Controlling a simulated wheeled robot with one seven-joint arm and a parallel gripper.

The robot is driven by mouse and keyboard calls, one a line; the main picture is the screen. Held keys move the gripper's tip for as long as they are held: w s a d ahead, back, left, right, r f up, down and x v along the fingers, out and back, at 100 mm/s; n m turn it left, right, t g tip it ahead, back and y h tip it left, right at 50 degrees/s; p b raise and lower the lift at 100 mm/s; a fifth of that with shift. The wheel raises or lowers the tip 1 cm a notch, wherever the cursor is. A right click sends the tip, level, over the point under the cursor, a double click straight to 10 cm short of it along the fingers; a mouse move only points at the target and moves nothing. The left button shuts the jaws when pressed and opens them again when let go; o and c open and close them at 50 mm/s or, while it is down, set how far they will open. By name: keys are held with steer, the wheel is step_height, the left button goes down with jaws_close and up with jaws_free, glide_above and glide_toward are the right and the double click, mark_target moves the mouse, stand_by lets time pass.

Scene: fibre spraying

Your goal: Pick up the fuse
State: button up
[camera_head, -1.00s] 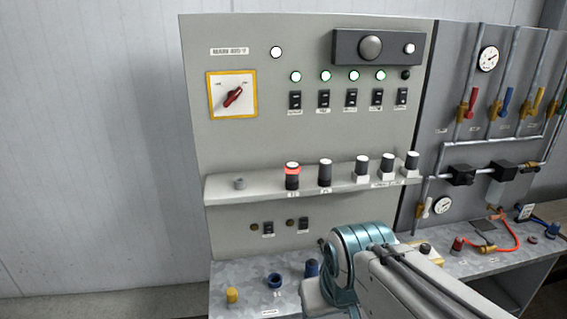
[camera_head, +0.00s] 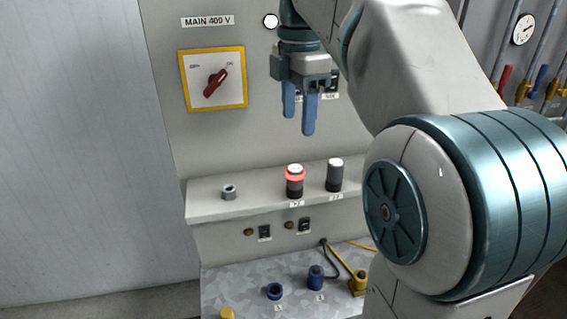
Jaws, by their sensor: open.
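My gripper (camera_head: 298,122) hangs pointing down with its two blue fingers apart and nothing between them. On the shelf (camera_head: 258,202) of the grey panel stands a dark cylinder with a glowing red band and pale top (camera_head: 295,182), which looks like a fuse. A similar dark cylinder without a red band (camera_head: 335,177) stands to its right. In the picture, my fingertips are above the red-banded one and clear of it. An empty-looking grey socket (camera_head: 229,192) sits at the shelf's left. My arm hides the right part of the shelf.
A red rotary switch (camera_head: 215,82) on a yellow-framed plate is left of my gripper. Pipes and a gauge (camera_head: 523,29) are at far right.

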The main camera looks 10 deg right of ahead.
mark_target(296, 168)
steer(key=shift+n, duration=0.4)
steer(key=f, duration=0.7)
steer(key=shift+w+f, duration=0.25)
steer(key=shift+f, duration=0.1)
steer(key=shift+s+f+p, duration=0.15)
steer(key=shift+f+p, duration=0.15)
steer(key=shift+f, duration=2.4)
steer(key=c, duration=1)
